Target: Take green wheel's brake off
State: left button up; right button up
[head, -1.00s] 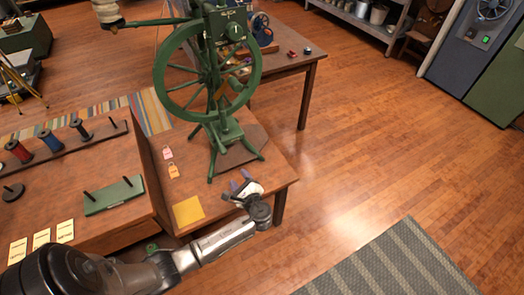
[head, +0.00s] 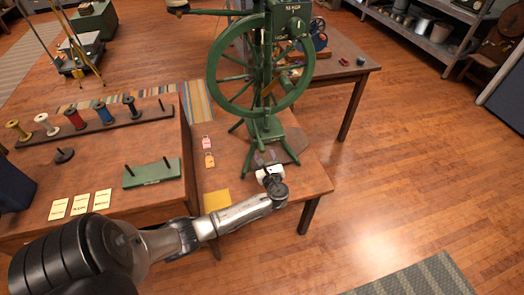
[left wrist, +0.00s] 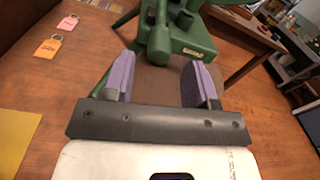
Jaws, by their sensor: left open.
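The green spinning wheel (head: 213,68) stands upright on a dark board on the wooden table. Its green post and splayed feet (head: 262,131) are below the rim. A brown, lever-like piece (head: 268,88) shows near the lower part of the wheel; I cannot tell whether it is the brake. My left gripper (head: 265,158) is open and empty, just in front of the wheel's feet. In the left wrist view its purple fingers (left wrist: 158,72) are apart, with the green base (left wrist: 180,42) just beyond them. My right gripper is not in view.
A pink tag (head: 207,143), an orange tag (head: 209,160) and a yellow sheet (head: 217,199) lie left of the gripper. A spool rack (head: 140,121) and a green pegged block (head: 152,174) are on the left table. Open floor lies to the right.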

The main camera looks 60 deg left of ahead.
aim_at(263, 151)
pick_arm(q)
jog(key=shift+b+x, duration=0.5)
jog(key=shift+x, duration=1.9)
jog(key=shift+c, duration=0.3)
grip_shut()
